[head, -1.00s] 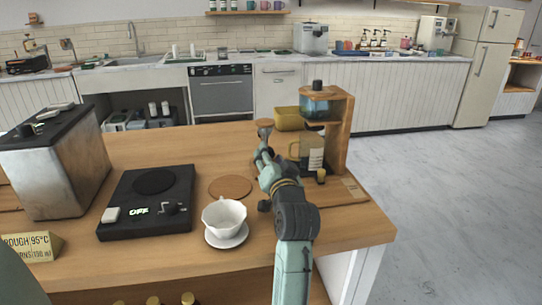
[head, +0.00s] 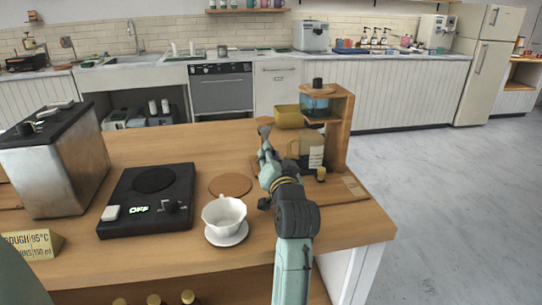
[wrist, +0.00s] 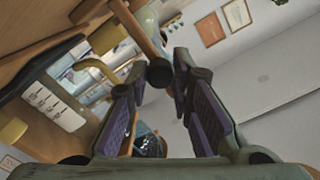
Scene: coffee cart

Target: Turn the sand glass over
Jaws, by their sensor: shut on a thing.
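The sand glass (head: 264,131) is small and mostly hidden by my gripper in the head view. What shows of it is a small end piece just beyond my fingertips. My gripper (head: 266,152) is shut on it, above the counter in front of the amber mug (head: 302,151). In the wrist view, my gripper (wrist: 160,68) has its two purple-padded fingers on either side of a narrow gap. A wooden piece at the fingertips, seen edge-on, looks like an end of the sand glass (wrist: 138,28). I cannot make out its sand.
A wooden drip stand (head: 340,130) rises close to the right of my gripper, with a yellow box (head: 288,117) behind. A round wooden coaster (head: 230,186) lies bare.

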